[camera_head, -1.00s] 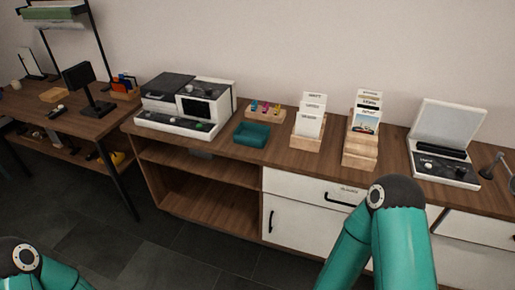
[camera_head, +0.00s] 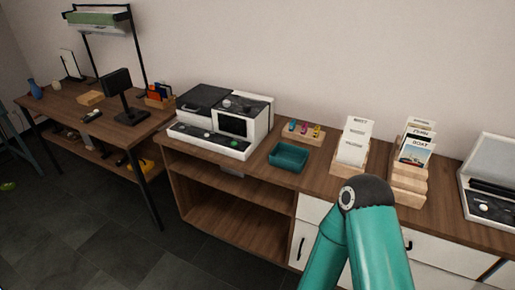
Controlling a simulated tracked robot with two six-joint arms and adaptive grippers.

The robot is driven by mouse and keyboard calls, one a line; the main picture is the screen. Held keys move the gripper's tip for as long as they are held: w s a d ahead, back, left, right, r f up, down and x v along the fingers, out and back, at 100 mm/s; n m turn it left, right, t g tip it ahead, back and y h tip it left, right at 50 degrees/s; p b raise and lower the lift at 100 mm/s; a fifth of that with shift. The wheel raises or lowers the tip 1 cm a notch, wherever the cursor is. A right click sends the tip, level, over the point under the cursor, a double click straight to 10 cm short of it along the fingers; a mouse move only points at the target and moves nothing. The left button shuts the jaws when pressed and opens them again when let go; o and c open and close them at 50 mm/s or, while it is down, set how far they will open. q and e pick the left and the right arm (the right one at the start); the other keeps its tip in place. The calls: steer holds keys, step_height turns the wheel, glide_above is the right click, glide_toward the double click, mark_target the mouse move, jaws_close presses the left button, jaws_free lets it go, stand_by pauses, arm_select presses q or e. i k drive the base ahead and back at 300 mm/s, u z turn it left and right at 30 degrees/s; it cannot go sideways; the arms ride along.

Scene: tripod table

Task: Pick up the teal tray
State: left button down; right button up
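The teal tray (camera_head: 288,157) is a small, shallow, open box. It sits on the wooden sideboard top near the front edge, and looks empty. One teal arm of mine with a dark joint cap stands in front of the sideboard, to the right of and below the tray. Its gripper is outside the picture. My other arm and its gripper are also out of view. Nothing touches or covers the tray.
A white and black machine (camera_head: 224,121) stands left of the tray. A wooden holder with small coloured items (camera_head: 303,132) is behind it. Card holders (camera_head: 352,147) stand to the right. A separate wooden desk (camera_head: 125,125) is at the left, with dark open floor (camera_head: 90,225) in front.

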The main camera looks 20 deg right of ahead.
mark_target(293, 159)
steer(key=u, duration=0.1)
steer(key=i, duration=0.9)
steer(key=z, duration=0.35)
